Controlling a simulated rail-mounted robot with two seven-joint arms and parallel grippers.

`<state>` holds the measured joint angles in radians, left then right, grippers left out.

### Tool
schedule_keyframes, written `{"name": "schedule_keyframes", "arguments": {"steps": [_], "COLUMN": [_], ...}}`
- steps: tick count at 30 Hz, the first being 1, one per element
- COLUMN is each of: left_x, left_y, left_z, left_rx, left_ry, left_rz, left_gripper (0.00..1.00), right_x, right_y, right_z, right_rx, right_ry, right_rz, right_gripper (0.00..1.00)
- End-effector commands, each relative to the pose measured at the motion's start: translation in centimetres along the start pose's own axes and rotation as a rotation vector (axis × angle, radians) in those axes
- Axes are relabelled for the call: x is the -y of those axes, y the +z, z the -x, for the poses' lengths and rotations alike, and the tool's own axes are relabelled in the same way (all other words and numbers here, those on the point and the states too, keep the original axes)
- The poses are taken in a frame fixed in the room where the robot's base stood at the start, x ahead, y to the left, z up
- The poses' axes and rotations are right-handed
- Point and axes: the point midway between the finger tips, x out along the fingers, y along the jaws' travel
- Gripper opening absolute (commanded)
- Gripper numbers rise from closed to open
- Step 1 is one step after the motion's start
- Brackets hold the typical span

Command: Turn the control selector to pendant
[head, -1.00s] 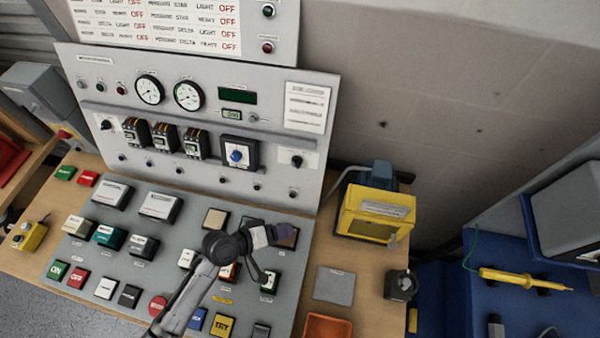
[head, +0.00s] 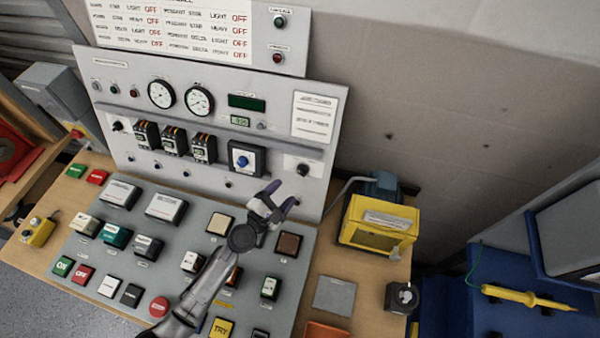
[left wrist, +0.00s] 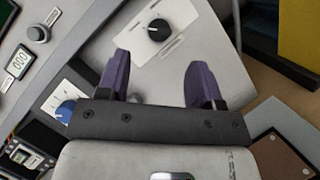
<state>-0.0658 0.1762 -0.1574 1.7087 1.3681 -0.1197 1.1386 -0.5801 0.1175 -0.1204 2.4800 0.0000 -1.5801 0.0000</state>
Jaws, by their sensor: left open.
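A black rotary selector knob (head: 303,169) sits on a white plate at the right end of the upright grey panel (head: 215,181). In the left wrist view the knob (left wrist: 158,30) has a white pointer mark, and its plate's lettering is too small to read. My left gripper (head: 278,196) is open and empty, just below and left of this knob in the head view. In the left wrist view its two purple fingers (left wrist: 158,66) point toward the knob, which lies beyond the tips and between their lines, apart from them. My right gripper does not show.
A blue rotary knob (head: 243,161) sits left of the selector, and another black knob (head: 118,126) at the panel's far left. Several buttons cover the sloping desk (head: 190,233) below. A yellow box (head: 378,222) stands to the right.

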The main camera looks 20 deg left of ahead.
Motion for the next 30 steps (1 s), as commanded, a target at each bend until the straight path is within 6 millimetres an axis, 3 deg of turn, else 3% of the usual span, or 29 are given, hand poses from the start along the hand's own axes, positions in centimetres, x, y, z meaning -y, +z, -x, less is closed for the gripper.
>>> {"name": "schedule_keyframes", "arguments": {"steps": [6, 12, 19, 30], "left_x": [0.0, 0.0, 0.1, 0.1], "left_y": [0.0, 0.0, 0.0, 0.0], "left_z": [-4.1, -6.7, -8.2, -8.4], "left_rx": [0.001, 0.001, 0.000, 0.000], "left_ry": [0.000, 0.000, -0.002, -0.001], "left_rz": [-0.002, -0.003, -0.003, -0.003], "left_gripper": [0.60, 0.60, 0.60, 0.60], "right_x": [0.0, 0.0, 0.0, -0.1], "right_y": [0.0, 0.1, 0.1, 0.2], "right_z": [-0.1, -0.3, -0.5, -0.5], "right_rx": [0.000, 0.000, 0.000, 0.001], "right_ry": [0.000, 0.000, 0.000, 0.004], "right_rz": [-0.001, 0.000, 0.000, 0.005], "right_gripper": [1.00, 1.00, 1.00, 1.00]}}
